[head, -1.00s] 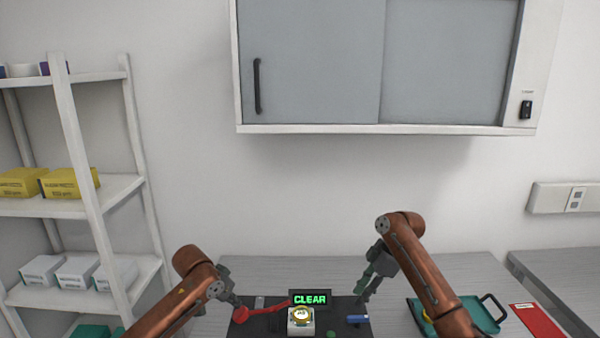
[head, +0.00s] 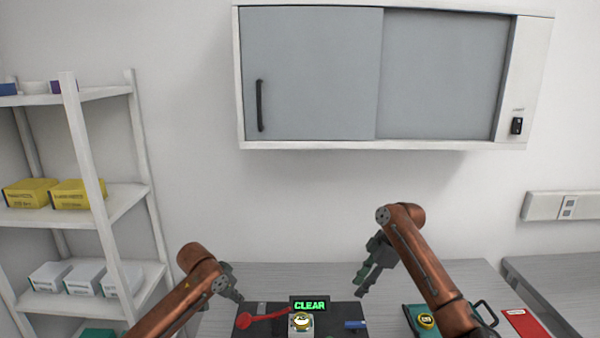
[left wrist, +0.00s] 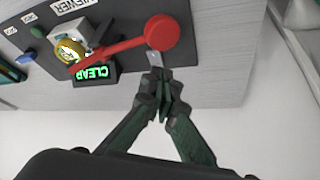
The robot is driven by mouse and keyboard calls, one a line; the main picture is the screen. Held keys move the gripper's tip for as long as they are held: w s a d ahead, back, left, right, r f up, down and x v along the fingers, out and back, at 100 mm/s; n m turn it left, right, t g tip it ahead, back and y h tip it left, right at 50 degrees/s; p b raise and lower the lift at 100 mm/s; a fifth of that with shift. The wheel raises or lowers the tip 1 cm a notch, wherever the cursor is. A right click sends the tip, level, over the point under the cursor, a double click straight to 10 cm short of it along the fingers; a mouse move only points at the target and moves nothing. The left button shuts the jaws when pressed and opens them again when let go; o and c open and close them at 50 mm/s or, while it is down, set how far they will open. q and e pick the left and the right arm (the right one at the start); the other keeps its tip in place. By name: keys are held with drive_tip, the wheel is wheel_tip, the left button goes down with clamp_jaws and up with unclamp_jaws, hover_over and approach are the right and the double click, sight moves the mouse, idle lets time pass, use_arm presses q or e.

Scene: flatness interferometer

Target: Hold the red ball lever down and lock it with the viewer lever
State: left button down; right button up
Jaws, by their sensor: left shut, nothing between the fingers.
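The red ball lever (head: 244,320) lies at the left of the dark instrument board (head: 338,329); its arm reaches right towards the lit CLEAR display (head: 310,306). It also shows in the left wrist view (left wrist: 162,33). My left gripper (head: 238,298) is shut and empty, just behind the ball and apart from it; its fingertips (left wrist: 158,72) show below the ball in the wrist view. A VIEWER label (left wrist: 72,5) is on the board, but I cannot pick out the viewer lever with certainty. My right gripper (head: 361,293) hangs above the board's right rear side.
A round gold-rimmed part (head: 301,322) sits on a pale block before the display. A blue piece (head: 355,325) is at the board's right. A green tray (head: 421,317) and red booklet (head: 526,323) lie to the right. Shelves (head: 130,190) stand left.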

drive_tip(key=shift+s+r+p, duration=0.15)
drive_tip(key=shift+r+p, duration=0.8)
drive_tip(key=shift+r, duration=0.45)
drive_tip(key=shift+s+r+p, duration=0.1)
drive_tip(key=shift+r+p, duration=0.85)
drive_tip(key=shift+r, duration=0.45)
